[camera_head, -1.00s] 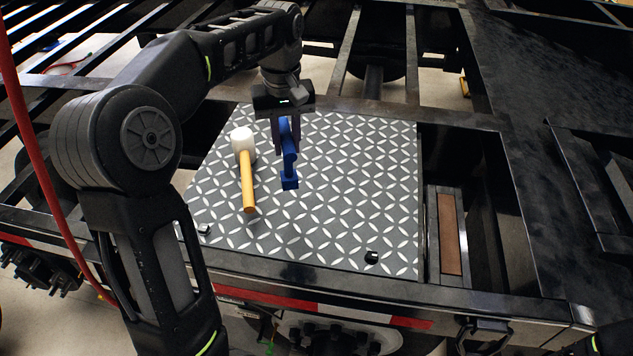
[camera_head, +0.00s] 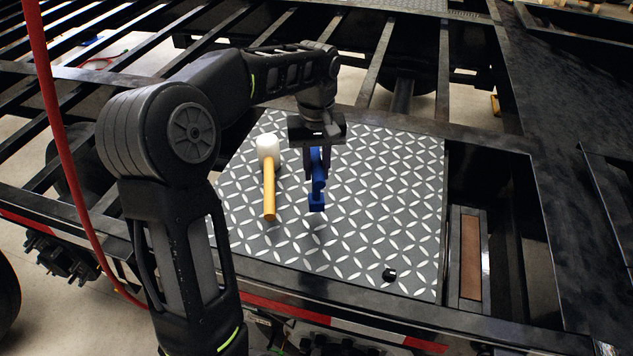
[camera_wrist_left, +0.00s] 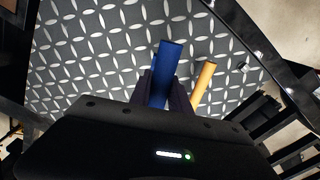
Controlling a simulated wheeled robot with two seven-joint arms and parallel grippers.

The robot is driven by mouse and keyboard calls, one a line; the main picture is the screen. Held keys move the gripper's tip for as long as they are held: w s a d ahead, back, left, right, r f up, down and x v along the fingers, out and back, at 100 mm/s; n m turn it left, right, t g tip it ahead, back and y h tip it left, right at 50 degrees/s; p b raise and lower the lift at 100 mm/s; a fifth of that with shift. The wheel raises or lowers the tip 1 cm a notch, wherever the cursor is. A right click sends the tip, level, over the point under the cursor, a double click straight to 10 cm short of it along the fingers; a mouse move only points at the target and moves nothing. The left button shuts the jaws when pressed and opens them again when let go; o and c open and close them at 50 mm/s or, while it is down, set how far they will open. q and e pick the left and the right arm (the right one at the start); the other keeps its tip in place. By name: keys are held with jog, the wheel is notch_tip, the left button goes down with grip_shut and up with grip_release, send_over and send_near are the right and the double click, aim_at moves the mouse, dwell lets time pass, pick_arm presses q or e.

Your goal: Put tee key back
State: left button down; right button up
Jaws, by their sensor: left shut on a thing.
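The blue tee key (camera_head: 317,190) is held in my left gripper (camera_head: 317,160) over the diamond-pattern plate (camera_head: 380,200). My left gripper is shut on the tee key, which hangs down from the fingers. Whether its lower end touches the plate I cannot tell. In the left wrist view the blue tee key (camera_wrist_left: 163,72) sticks out between the dark fingers (camera_wrist_left: 168,88). My right gripper is not in view.
A mallet with a white head and a yellow handle (camera_head: 269,195) lies on the plate left of the tee key. A small black fitting (camera_head: 389,274) sits near the plate's front edge. A red hose (camera_head: 62,180) hangs at the left. The plate's right part is clear.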

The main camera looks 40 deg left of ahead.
aim_at(316, 199)
pick_arm(q)
notch_tip(316, 199, down, 3)
jog(key=shift+f+p, duration=0.2)
jog(key=shift+p, duration=0.15)
jog(key=shift+f, duration=0.2)
jog(key=shift+f, duration=0.2)
jog(key=c, duration=1.2)
grip_release()
jog(key=shift+r, duration=0.15)
